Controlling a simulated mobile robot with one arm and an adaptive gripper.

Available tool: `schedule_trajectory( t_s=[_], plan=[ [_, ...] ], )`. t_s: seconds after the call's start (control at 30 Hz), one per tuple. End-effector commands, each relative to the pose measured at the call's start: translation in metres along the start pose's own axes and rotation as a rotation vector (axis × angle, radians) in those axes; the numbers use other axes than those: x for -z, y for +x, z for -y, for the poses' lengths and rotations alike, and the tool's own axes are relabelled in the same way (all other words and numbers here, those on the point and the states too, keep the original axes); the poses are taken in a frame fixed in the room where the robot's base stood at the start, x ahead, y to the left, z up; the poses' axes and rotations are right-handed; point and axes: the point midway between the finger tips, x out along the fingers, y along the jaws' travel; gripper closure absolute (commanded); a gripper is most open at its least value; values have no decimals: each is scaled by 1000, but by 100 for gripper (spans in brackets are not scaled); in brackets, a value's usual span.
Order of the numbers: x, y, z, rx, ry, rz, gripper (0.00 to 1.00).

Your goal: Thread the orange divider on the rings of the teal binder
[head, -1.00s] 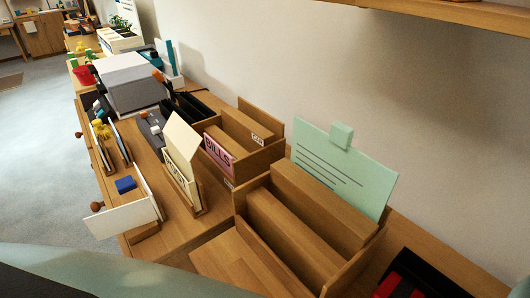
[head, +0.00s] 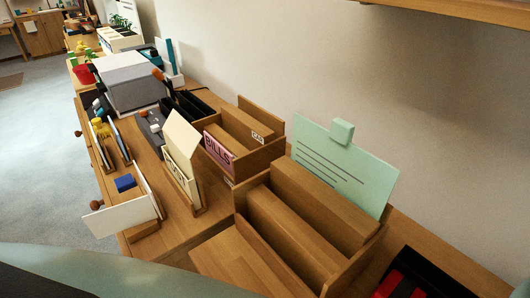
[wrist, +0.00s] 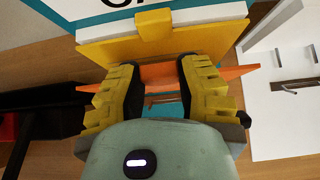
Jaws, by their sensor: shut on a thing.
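In the wrist view my gripper (wrist: 158,74) is shut on the orange divider (wrist: 235,72), a thin sheet seen nearly edge-on that sticks out past both fingers. A yellow divider (wrist: 110,50) with a tab lies just beyond it. The teal binder (wrist: 215,15) shows as a teal band with a white, dark-lettered label at the top, and more teal shows between the fingers. Thin brownish lines between the fingers may be rings; I cannot tell whether the orange divider is on them. The head view does not show my gripper, the orange divider or clearly the teal binder.
A white panel with a dark bar (wrist: 297,84) and small pegs lies at the right in the wrist view. A black object (wrist: 40,115) is at the left. In the head view, wooden organizers (head: 300,225) and a mint-green sheet (head: 345,165) stand along the wall.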

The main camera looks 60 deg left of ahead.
Motion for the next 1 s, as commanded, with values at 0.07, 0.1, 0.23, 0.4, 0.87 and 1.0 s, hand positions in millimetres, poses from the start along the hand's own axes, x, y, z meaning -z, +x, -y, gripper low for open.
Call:
schedule_trajectory(
  t_s=[0.07, 0.1, 0.23, 0.4, 0.87, 1.0],
  plan=[
    [0, 0, 0, 1, 1, 1, 100],
    [0, 0, 0, 1, 1, 1, 100],
    [-1, 2, 0, 1, 0, 1, 100],
    [-4, 4, 0, 0, -1, 0, 100],
    [-10, 12, 0, -2, -2, 1, 100],
    [-12, 13, 0, -2, -3, 1, 100]
  ],
)
